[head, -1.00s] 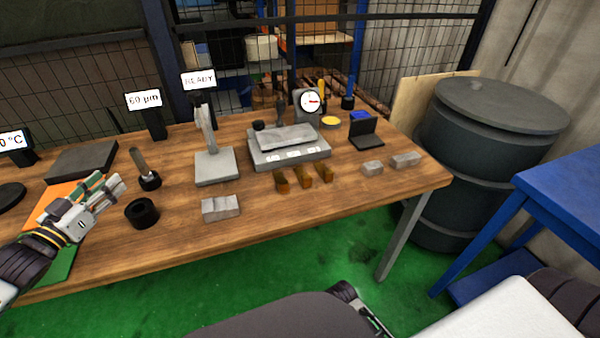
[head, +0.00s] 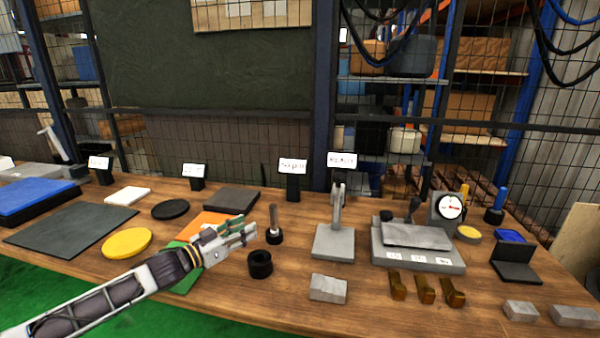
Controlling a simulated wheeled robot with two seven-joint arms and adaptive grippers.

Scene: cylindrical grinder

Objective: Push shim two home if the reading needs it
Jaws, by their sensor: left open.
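Three brass-brown shims stick out at the front of a grey fixture (head: 390,257) with white labels; the middle one (head: 425,290) has one on its left (head: 398,286) and one on its right (head: 452,292). How deep each sits is too small to tell. A round dial gauge (head: 450,206) stands at the fixture's back right. A small display (head: 292,166) behind the table carries a reading too blurred to be sure of; the sign beside it (head: 341,160) is also blurred. My left gripper (head: 252,231) is open and empty, well left of the fixture. My right gripper is out of view.
A black ring (head: 260,264), an upright handled tool (head: 274,226), a grey press-like stand (head: 335,240) and a grey block (head: 328,288) stand between my left gripper and the fixture. Other grey blocks (head: 520,311) lie at the right. A yellow disc (head: 127,242) lies left.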

